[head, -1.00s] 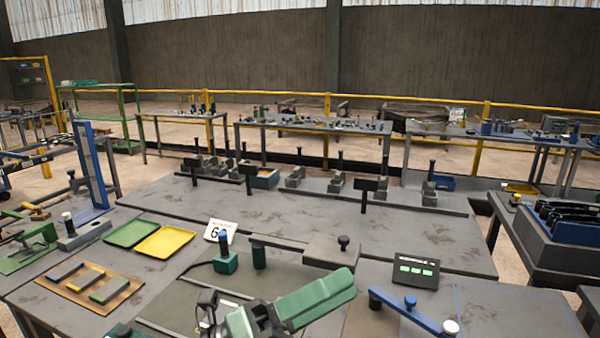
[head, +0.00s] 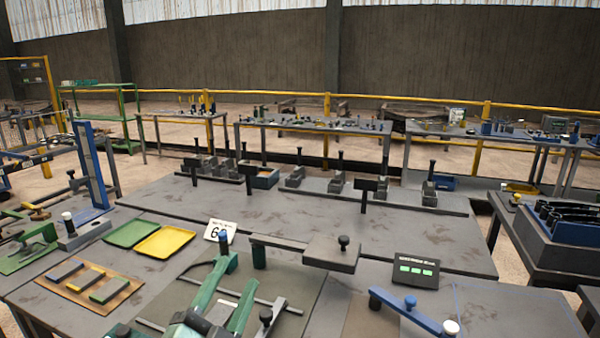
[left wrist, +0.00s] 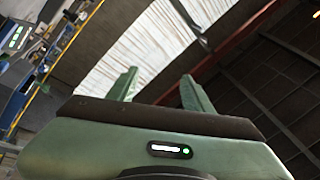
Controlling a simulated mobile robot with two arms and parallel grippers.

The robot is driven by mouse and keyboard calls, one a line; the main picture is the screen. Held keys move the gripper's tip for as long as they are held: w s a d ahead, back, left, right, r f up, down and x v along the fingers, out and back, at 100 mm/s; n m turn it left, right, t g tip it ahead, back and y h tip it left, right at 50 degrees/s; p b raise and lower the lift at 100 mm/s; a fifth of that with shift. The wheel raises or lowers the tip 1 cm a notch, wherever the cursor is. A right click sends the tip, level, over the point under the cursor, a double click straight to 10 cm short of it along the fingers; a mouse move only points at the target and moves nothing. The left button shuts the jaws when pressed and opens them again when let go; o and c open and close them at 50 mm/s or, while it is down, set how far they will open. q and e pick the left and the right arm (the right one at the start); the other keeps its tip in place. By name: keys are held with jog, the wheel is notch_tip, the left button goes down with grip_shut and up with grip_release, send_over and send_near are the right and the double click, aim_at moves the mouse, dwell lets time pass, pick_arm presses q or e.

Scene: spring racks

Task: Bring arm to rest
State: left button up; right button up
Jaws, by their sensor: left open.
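My right gripper is not in view.
A green tray (head: 131,231) and a yellow tray (head: 166,241) lie left of the gripper. A wooden board with several bars (head: 89,286) is nearer. A grey block with a knob (head: 332,258), a dark display (head: 416,270) and a blue lever (head: 405,309) are on the right.

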pick_arm(q)
jog(key=s+a+f+n+g+y, duration=0.3)
jog(key=a+f+n+g, duration=0.1)
jog(key=f, duration=0.6)
jog(key=s+a+f+n+g+y, duration=0.3)
jog(key=a+f+n+g+y, duration=0.15)
jog(key=f, duration=0.55)
jog(key=s+a+f+n+g+h, duration=0.15)
jog(key=s+f+g, duration=0.25)
jog(key=s+f, duration=0.45)
jog(key=s+d+f+n+g, duration=0.15)
jog(key=s+f+g, duration=0.4)
jog(key=s, duration=0.55)
notch_tip(320, 180, down, 26)
jog(key=s+a, duration=0.1)
jog(key=s, duration=0.1)
jog(key=s+a+f+g, duration=0.1)
jog(key=s+a+f, duration=0.2)
jog(key=s+f, duration=1.3)
jog(key=shift+s+g, duration=0.25)
jog(key=shift+g, duration=0.15)
